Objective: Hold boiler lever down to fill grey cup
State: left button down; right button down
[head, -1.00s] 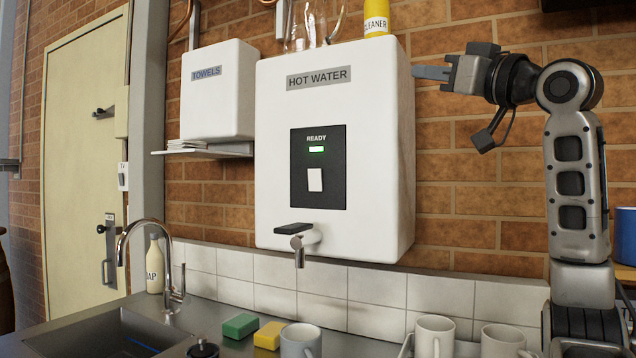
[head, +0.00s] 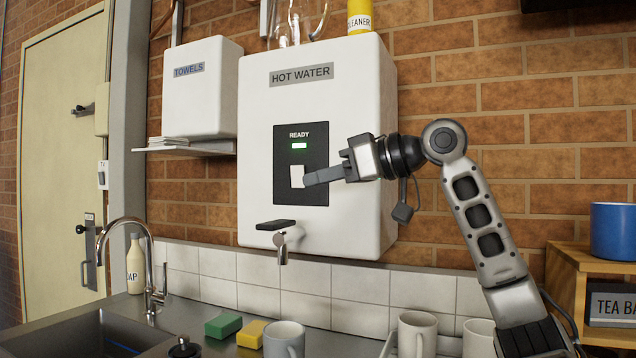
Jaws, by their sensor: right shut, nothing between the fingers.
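My left gripper is not in view.
Green (head: 223,325) and yellow (head: 251,333) sponges lie left of the cup. A soap bottle (head: 135,265) and tap (head: 150,265) stand by the sink. Pale mugs (head: 417,335) stand to the right. A wooden shelf (head: 566,290) holds a blue pot (head: 612,232).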

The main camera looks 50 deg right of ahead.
jog(key=p, duration=0.2)
send_over(277, 225)
jog(key=f, duration=0.2)
pick_arm(q)
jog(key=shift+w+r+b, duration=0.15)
jog(key=shift+b, duration=1.1)
pick_arm(e)
jog(key=f, duration=0.3)
jog(key=shift+s+d+f, duration=0.15)
jog(key=shift+d+f, duration=0.25)
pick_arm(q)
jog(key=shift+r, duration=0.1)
pick_arm(e)
jog(key=shift+a, duration=0.1)
